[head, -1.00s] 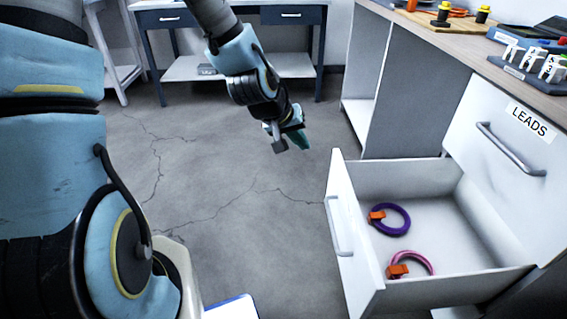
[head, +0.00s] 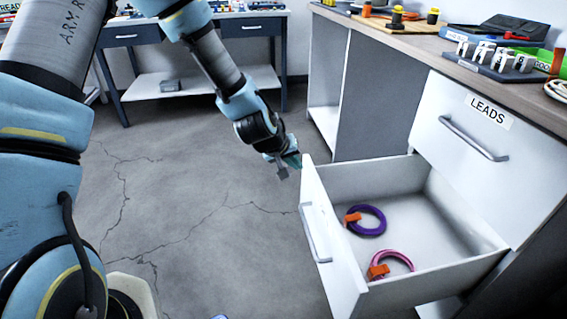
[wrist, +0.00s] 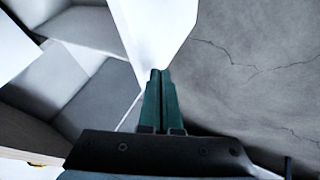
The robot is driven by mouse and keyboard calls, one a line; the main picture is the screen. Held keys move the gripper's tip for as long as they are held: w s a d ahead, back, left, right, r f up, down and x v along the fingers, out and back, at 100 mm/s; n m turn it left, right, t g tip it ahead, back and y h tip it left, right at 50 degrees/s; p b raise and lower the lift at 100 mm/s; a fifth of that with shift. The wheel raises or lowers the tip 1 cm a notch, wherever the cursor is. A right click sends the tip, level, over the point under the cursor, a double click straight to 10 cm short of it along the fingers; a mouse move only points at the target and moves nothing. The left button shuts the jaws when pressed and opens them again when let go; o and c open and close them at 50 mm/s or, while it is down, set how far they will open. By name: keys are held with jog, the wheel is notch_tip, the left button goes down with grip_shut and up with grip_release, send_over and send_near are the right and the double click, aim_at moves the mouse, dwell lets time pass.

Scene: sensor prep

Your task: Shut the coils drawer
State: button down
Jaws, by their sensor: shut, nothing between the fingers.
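The open drawer (head: 335,246) is white and pulled well out below the LEADS drawer (head: 462,140). Its own label does not show. A purple coil (head: 372,222) and a pink coil (head: 399,257), each with an orange block, lie inside it. A bar handle (head: 316,233) is on its front. My gripper (head: 290,163) is shut and empty, near the far top corner of the drawer front. In the wrist view the shut green fingers (wrist: 160,100) point at a white panel (wrist: 155,30), seemingly the drawer front. I cannot tell whether they touch.
A wooden worktop (head: 440,45) above the drawers holds a rack, plugs and a green bin. A dark blue workbench (head: 150,33) stands at the back. The cracked grey floor (head: 200,215) left of the drawer is clear.

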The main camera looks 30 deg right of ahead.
jog(key=shift+s+d, duration=0.2)
jog(key=shift+d, duration=0.2)
jog(key=shift+s+d, duration=0.1)
jog(key=s+d+p, duration=0.3)
jog(key=d, duration=0.6)
jog(key=s+d+p, duration=0.3)
jog(key=s+d, duration=0.1)
jog(key=d, duration=0.6)
jog(key=s+d+p, duration=0.3)
jog(key=s+d, duration=0.1)
jog(key=d, duration=0.6)
jog(key=shift+s, duration=0.15)
